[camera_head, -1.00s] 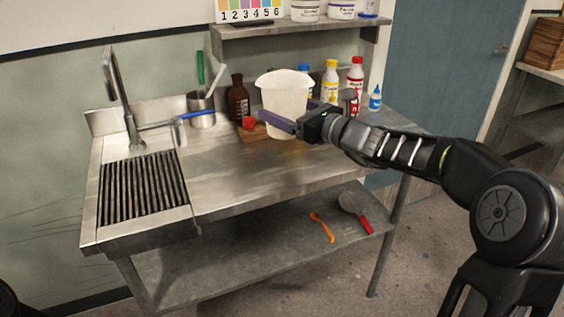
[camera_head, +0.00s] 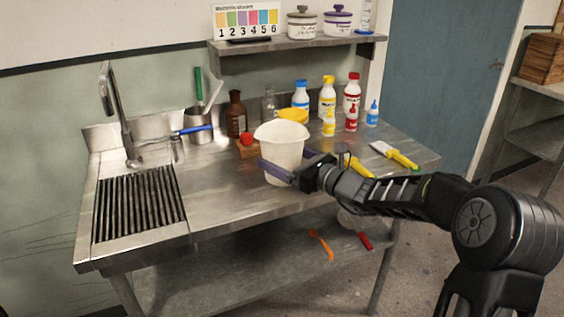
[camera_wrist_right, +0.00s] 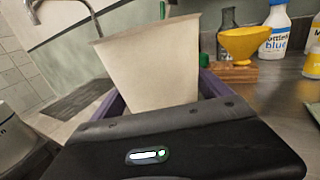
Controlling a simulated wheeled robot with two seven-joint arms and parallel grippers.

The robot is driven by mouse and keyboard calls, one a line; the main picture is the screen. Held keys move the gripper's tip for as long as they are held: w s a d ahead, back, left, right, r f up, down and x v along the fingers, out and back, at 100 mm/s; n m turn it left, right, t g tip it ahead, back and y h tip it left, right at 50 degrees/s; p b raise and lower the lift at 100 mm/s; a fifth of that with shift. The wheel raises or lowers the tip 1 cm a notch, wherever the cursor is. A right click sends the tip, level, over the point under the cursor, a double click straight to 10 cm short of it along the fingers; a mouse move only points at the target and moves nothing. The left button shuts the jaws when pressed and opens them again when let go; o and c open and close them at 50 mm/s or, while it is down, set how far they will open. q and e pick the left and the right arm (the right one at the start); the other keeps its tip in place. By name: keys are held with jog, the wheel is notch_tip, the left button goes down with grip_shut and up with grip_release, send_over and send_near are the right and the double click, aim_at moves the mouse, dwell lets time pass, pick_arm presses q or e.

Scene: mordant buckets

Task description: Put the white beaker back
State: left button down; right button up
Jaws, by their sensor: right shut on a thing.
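The white beaker (camera_head: 283,146) is upright over the middle of the steel table (camera_head: 225,190). My right gripper (camera_head: 284,163) is shut on it, with one purple finger on its near side and the other partly hidden behind it. I cannot tell whether the beaker's base touches the table. In the right wrist view the beaker (camera_wrist_right: 150,72) stands between the two fingers (camera_wrist_right: 160,100), leaning slightly in the picture. My left gripper is not in view.
A wooden block with a red ball (camera_head: 247,139), a brown bottle (camera_head: 236,115) and a yellow funnel (camera_head: 293,115) stand behind the beaker. Several bottles line the back right. A yellow brush (camera_head: 400,156) lies at right. The sink grate (camera_head: 138,203) is left; bare steel lies between.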

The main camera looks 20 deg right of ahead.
jog(key=shift+f, duration=0.5)
jog(key=shift+f, duration=0.1)
jog(key=o, duration=1.9)
jog(key=shift+s+d, duration=0.1)
jog(key=shift+s, duration=0.05)
jog(key=v, duration=1.1)
jog(key=shift+s+d, duration=0.15)
jog(key=shift+s, duration=0.15)
